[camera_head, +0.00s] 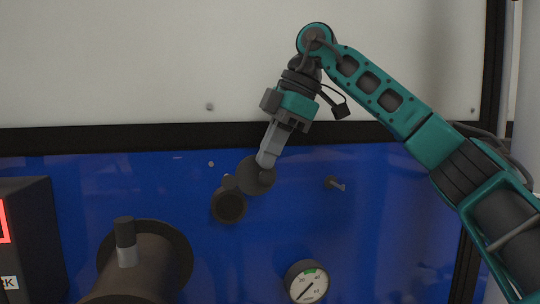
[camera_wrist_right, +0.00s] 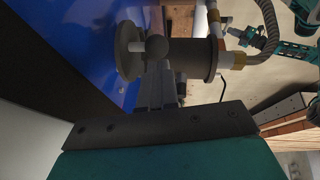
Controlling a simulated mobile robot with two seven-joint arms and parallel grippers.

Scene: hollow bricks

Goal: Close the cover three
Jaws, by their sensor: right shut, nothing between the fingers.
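A dark round cover (camera_head: 256,175) stands open beside a short dark pipe mouth (camera_head: 229,206) on the blue panel. My right gripper (camera_head: 265,161) reaches down from the upper right. Its shut, empty fingertips are at the upper part of the cover; I cannot tell if they touch it. In the right wrist view, the grey fingers (camera_wrist_right: 158,88) point at a dark rounded knob-like part (camera_wrist_right: 156,48), in front of a flanged dark pipe (camera_wrist_right: 190,58). No number shows on the cover. My left gripper is not seen.
A large flanged pipe (camera_head: 150,262) with an upright handle juts out at lower left, beside a black box (camera_head: 32,235). A pressure gauge (camera_head: 307,283) is below right. A small peg (camera_head: 335,184) sticks out right of the cover. The panel's right part is mostly clear.

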